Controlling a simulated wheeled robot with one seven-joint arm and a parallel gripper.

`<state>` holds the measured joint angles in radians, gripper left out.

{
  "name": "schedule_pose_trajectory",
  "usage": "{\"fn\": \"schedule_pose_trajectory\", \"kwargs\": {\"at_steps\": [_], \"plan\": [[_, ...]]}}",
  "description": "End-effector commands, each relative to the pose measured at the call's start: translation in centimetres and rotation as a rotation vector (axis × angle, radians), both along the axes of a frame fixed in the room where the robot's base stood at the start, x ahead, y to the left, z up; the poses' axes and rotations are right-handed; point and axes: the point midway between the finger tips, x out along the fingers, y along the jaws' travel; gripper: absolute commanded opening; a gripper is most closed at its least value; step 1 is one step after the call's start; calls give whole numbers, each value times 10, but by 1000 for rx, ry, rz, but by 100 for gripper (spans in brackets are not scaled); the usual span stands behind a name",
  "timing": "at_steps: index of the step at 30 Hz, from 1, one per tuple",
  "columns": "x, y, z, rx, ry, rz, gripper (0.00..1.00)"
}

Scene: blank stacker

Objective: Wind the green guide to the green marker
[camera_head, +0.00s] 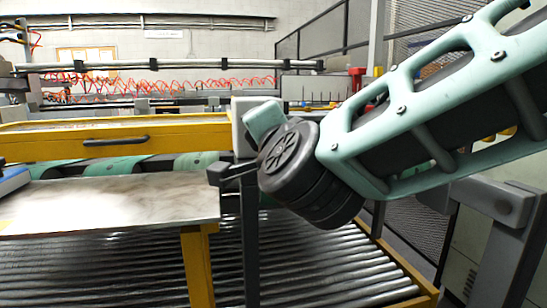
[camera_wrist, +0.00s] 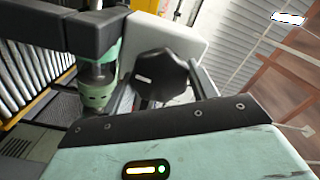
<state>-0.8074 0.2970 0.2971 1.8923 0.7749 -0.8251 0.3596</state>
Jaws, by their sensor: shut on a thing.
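In the wrist view a black lobed knob (camera_wrist: 165,72) with a small white mark sits against a pale block. My gripper (camera_wrist: 162,82) is shut on this knob, with a grey finger on each side of it. A green cylindrical part (camera_wrist: 97,88) hangs beside it under a dark bar; I cannot tell whether it is the green guide. In the head view my wrist joint and arm hide the fingers and the knob, near a grey block (camera_head: 241,128) on a post. I cannot make out the green marker in either view.
A yellow beam (camera_head: 60,145) with a dark handle runs across the left. A pale sheet (camera_head: 110,205) lies below it, above a bed of metal rollers (camera_head: 320,265). A dark post (camera_head: 249,235) stands close to my wrist. Mesh fencing (camera_head: 330,40) is behind.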

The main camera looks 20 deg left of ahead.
Motion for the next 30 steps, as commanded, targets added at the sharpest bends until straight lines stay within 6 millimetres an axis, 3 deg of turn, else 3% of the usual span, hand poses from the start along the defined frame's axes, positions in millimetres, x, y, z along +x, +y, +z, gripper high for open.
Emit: {"fn": "schedule_pose_trajectory", "kwargs": {"at_steps": [13, 30], "plan": [[0, 0, -4, 262, 162, 0, 35], [0, 0, -2, 335, 210, -1, 35]]}}
